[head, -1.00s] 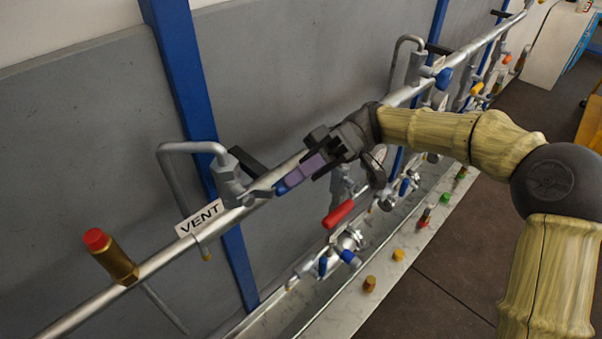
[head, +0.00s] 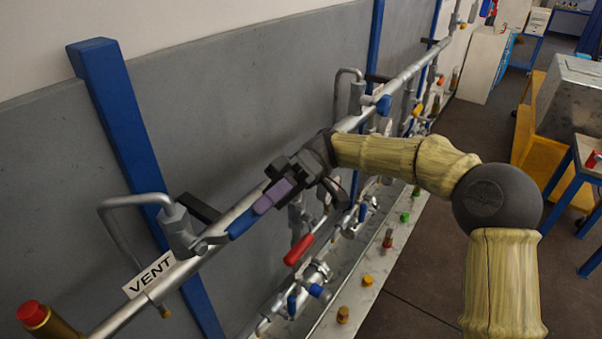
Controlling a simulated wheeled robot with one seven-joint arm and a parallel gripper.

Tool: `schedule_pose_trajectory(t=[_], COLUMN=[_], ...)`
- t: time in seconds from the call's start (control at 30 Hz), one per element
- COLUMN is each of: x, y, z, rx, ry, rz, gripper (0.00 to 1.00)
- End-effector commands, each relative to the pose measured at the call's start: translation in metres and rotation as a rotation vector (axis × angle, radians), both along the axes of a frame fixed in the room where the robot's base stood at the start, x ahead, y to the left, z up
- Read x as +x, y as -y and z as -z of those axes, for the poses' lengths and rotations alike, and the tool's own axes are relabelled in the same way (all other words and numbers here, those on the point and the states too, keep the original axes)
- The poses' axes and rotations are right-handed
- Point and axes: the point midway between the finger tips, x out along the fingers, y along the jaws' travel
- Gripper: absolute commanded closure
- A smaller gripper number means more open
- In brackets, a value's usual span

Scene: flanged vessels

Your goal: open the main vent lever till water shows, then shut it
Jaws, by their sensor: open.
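The main vent lever (head: 242,223) has a blue handle on a grey valve (head: 180,235) on the long silver pipe, beside the white VENT label (head: 150,274). The handle points up and right, roughly along the pipe. My gripper (head: 272,196) is open, with its purple-padded fingers at the handle's far end. I cannot tell whether they touch it or stand around it. A grey bent vent tube (head: 118,235) rises from the valve and bends down behind the pipe. A small brass tip (head: 164,312) shows below the label. I see no water there.
A red lever (head: 299,249) and blue-handled valves (head: 318,291) sit below the pipe, near my gripper. A red-capped brass fitting (head: 38,317) is at lower left. Coloured caps line the ledge (head: 362,310). A blue post (head: 120,130) stands behind. Open floor lies right of the ledge.

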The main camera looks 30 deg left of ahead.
Motion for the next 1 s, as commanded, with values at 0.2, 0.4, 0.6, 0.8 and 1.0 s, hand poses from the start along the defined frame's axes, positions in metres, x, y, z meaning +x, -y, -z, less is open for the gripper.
schedule_pose_trajectory(t=[0.2,0.4,0.6,0.8,1.0], x=[0.034,0.06,0.083,0.098,0.112], y=[0.003,0.005,0.007,0.009,0.01], z=[0.003,0.003,0.003,0.001,0.001], rx=[0.004,0.003,0.004,0.003,0.003], ry=[0.0,-0.001,-0.002,-0.003,-0.004], rz=[0.003,0.002,0.001,-0.008,-0.003], gripper=[0.57,0.57,0.57,0.57,0.57])
